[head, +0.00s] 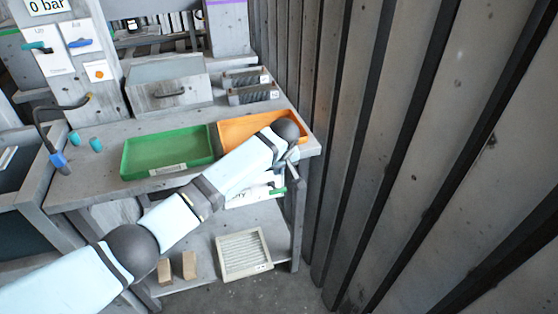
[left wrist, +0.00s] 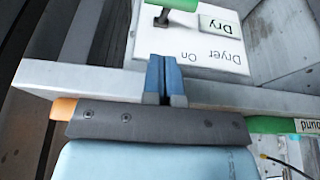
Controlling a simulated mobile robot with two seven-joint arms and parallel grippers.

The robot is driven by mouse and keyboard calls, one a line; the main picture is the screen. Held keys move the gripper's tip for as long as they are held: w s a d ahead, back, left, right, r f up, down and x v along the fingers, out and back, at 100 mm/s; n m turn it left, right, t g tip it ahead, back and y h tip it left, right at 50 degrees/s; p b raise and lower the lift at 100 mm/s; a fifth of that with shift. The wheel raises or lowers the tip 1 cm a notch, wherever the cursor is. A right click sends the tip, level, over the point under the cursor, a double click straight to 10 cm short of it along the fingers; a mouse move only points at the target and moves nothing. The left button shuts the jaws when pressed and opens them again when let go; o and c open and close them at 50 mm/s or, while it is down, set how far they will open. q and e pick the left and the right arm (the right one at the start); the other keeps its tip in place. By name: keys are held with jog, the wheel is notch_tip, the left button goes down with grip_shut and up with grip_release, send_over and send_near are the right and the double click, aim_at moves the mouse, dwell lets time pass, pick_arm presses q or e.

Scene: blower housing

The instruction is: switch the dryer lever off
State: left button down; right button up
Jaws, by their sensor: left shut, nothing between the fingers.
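In the head view the green lever (head: 277,191) shows below the bench's right end, and my arm hides much of the panel. My left gripper (left wrist: 164,62) is shut and empty. Its blue fingertips appear over the lower part of the panel, apart from the lever; contact with the panel cannot be told. My right gripper is in neither view.
A green tray (head: 168,170) and an orange tray (head: 240,128) lie on the grey bench (head: 105,180). A corrugated wall (head: 400,150) stands close on the right. A white filter frame (head: 243,254) and wooden blocks (head: 189,265) are below. Wall levers (head: 80,43) are upper left.

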aim_at(277, 189)
pick_arm(q)
jog(key=f, duration=0.4)
jog(key=shift+s+d, duration=0.15)
jog(key=shift+s, duration=0.2)
jog(key=shift+s+d+f, duration=0.1)
jog(key=shift+s+f, duration=0.15)
jog(key=shift+f, duration=0.25)
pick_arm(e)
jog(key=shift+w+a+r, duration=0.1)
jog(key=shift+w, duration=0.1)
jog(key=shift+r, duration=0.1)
pick_arm(q)
jog(key=shift+s, duration=0.1)
jog(key=shift+p, duration=0.3)
jog(key=shift+s+f+t, duration=0.1)
jog(key=shift+s+t, duration=0.05)
jog(key=shift+t, duration=0.15)
jog(key=shift+f, duration=0.1)
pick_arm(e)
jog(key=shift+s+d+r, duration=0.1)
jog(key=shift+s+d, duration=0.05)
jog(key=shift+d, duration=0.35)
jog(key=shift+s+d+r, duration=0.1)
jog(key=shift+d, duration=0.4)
